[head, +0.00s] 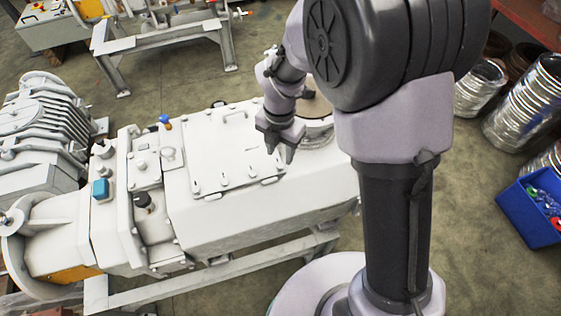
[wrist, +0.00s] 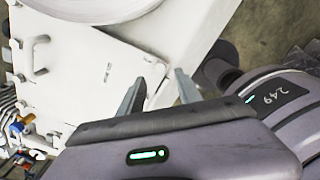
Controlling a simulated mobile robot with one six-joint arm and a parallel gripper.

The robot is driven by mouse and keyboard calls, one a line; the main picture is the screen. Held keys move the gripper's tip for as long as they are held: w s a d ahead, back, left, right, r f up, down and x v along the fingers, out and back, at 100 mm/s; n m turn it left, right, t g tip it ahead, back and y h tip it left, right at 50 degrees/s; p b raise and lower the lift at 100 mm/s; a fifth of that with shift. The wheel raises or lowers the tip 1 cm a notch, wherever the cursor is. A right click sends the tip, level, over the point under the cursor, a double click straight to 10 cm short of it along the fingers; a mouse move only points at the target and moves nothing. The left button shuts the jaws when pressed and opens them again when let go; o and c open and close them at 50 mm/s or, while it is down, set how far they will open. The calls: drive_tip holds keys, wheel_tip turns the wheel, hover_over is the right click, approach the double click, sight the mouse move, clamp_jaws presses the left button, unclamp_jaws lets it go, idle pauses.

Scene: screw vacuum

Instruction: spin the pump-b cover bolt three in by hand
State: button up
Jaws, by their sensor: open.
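The white pump (head: 270,213) lies across the head view with a flat rectangular cover (head: 222,143) on top. Several small bolts stand along the cover's near edge, one of them a bolt (head: 224,181) near the middle. I cannot tell which one is bolt three. My gripper (head: 281,156) points down over the cover's right edge, its fingers apart. Contact cannot be judged.
A round flange (head: 317,132) rises right of the cover, partly behind my arm. A blue bin (head: 530,208) and metal drums (head: 525,100) stand at the right. A finned motor (head: 42,125) stands at the left.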

sight(280, 166)
wheel_tip(280, 166, down, 5)
drive_tip(key=shift+b, duration=0.6)
drive_tip(key=shift+c, duration=0.4)
clamp_jaws()
drive_tip(key=shift+r, duration=0.1)
